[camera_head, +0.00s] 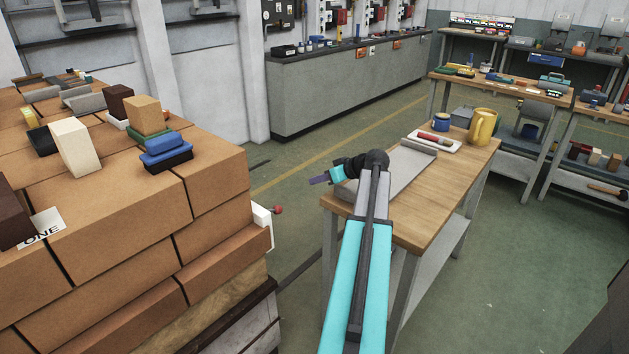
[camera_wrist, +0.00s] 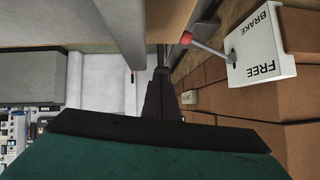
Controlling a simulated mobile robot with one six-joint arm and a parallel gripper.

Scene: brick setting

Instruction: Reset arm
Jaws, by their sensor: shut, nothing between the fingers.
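My arm reaches forward from the bottom of the head view, and my gripper (camera_head: 320,180) points left at the left edge of the wooden table (camera_head: 452,185). It is in the gap between the table and the brick stack, apart from both as far as I can tell. In the wrist view my gripper (camera_wrist: 162,75) shows as dark fingers, shut with nothing between them. The gripper's green body fills the bottom of that view.
The large brick stack (camera_head: 110,210) at left carries several loose blocks. A white brake box (camera_wrist: 262,60) with a red-knobbed lever (camera_wrist: 187,40) is on its side.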

